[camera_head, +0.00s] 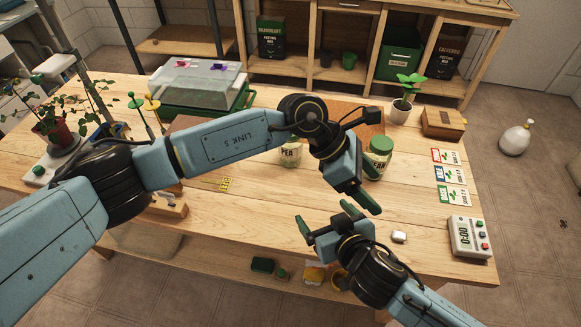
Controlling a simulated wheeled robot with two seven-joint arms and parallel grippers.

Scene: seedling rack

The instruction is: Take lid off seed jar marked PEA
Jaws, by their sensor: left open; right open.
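The PEA jar (290,155) stands on the wooden table (250,232), pale with its label facing me. My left arm crosses in front of its upper part, so I cannot tell whether its lid is on. A second jar (379,160) with a green lid stands to its right, its label partly covered. My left gripper (362,195) is open and empty, pointing down in front of the second jar, to the right of the PEA jar. My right gripper (326,217) is open and empty, nearer the front edge, with its fingers pointing up and left.
A clear-covered tray (200,82) is at the back left. A potted seedling (400,108), a wooden box (443,123), seed cards (448,174) and a timer (470,238) are at the right. A small white object (399,236) lies near the front. The front left tabletop has free room.

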